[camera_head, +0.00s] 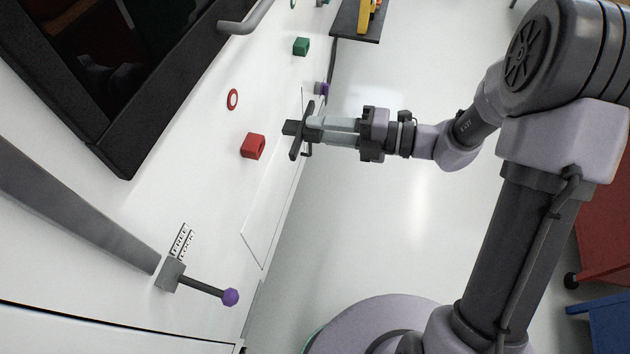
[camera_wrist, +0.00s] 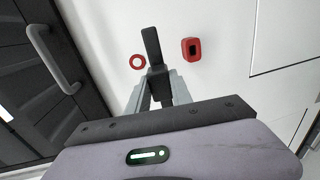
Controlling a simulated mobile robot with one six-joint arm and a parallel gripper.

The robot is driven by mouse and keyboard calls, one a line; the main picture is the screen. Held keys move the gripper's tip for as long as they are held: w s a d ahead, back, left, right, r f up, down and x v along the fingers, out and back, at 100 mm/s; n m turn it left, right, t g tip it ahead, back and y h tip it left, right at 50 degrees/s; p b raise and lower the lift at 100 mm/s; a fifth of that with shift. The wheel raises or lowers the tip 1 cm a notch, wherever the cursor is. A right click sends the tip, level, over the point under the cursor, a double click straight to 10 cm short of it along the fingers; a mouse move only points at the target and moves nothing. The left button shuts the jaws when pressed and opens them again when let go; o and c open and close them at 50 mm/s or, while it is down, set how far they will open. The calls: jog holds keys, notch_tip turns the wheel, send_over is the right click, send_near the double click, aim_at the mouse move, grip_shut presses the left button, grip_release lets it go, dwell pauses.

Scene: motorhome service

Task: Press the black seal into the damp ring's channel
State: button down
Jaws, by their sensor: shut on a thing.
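My gripper (camera_head: 322,132) is shut on a dark bar-like part with a block at its front, probably the black seal (camera_head: 301,142). In the wrist view the dark part (camera_wrist: 152,48) stands up between the two grey fingers (camera_wrist: 159,92). A red ring with a pale middle (camera_head: 232,99) is on the white wall, and I cannot tell whether it is the damp ring. It also shows in the wrist view (camera_wrist: 138,61), just left of the held part. The part looks apart from the ring. No channel detail can be made out.
A red block with a dark opening (camera_head: 253,146) sticks out of the wall; it shows right of the held part (camera_wrist: 191,48). A green block (camera_head: 301,46) is farther along. A lever with a purple knob (camera_head: 230,297) juts out nearer. Open floor (camera_head: 400,220) lies to the right.

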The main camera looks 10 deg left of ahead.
notch_tip(320, 180, down, 11)
jog(key=y+b, duration=0.1)
jog(key=b, duration=0.7)
jog(key=shift+y, duration=0.3)
jog(key=shift+w+a+r+p, duration=0.15)
jog(key=shift+a+p, duration=0.6)
jog(key=shift+a, duration=0.6)
jog(key=shift+w+a+p, duration=0.15)
jog(key=shift+a+p, duration=0.55)
jog(key=shift+a, duration=0.6)
jog(key=shift+p, duration=0.6)
jog(key=shift+a, duration=0.15)
jog(key=shift+w+a+p, duration=0.15)
jog(key=shift+a+p, duration=0.45)
jog(key=shift+a, duration=1.5)
jog(key=c, duration=1.1)
grip_release()
jog(key=shift+o, duration=0.2)
